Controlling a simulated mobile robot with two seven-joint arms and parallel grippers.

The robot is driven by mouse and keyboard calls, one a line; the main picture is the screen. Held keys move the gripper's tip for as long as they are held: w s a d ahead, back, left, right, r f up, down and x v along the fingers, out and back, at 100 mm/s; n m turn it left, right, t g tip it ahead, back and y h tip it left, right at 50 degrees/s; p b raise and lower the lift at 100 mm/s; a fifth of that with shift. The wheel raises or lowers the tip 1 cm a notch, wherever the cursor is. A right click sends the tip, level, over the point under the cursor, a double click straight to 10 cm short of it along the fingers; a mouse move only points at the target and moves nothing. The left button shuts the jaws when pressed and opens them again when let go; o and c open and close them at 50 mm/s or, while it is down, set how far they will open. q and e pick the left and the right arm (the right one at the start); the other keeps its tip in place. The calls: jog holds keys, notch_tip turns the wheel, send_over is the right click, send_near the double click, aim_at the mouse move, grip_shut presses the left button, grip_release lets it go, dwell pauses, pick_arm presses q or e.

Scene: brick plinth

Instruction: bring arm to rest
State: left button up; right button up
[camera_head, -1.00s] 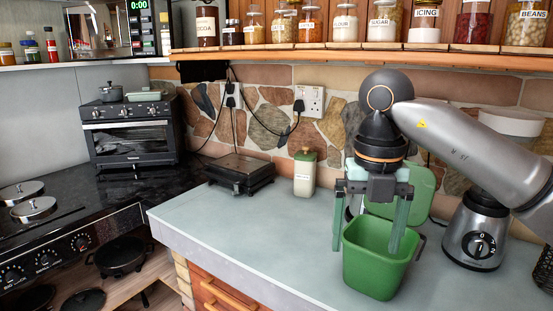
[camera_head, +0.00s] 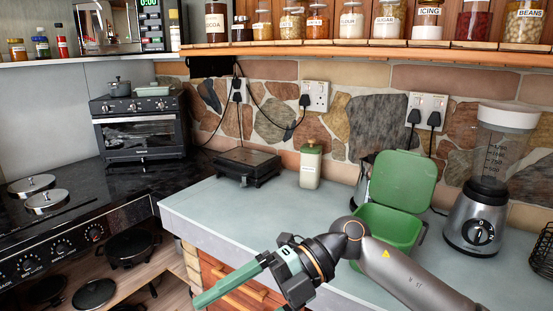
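My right arm comes in from the lower right and lies low in front of the counter. Its gripper (camera_head: 235,300) points left and down past the counter's front edge. One green finger shows at the far end of the palm; the other is mostly cut off by the bottom of the picture. The spread looks wide and I see nothing held. The green bin (camera_head: 393,222) stands on the counter behind my arm, with its lid (camera_head: 404,179) raised; my arm hides its lower front. My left gripper is not in view.
A blender (camera_head: 480,215) stands right of the bin, and a wire basket (camera_head: 543,252) at the right edge. The counter's left part is clear. Drawers (camera_head: 225,280) and the stove (camera_head: 70,240) lie near the gripper.

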jog(key=w+m+t+y, duration=0.5)
jog(key=m+t+y, duration=0.5)
jog(key=m+t, duration=0.15)
jog(key=w+d+f+m+t+h, duration=0.4)
jog(key=d+f+m+t+h, duration=0.85)
jog(key=m, duration=0.55)
jog(key=s+d+f+m+g+h, duration=0.2)
jog(key=s+f, duration=0.4)
jog(key=f, duration=0.3)
jog(key=s+d+f+m+g+h, duration=0.2)
jog(key=s+d+f, duration=0.3)
jog(key=f, duration=0.4)
jog(key=s+d+f+m+g+h, duration=0.3)
jog(key=s+f+g+h, duration=0.1)
jog(key=s+f, duration=0.4)
jog(key=shift+d+f, duration=0.35)
jog(key=shift+f, duration=0.25)
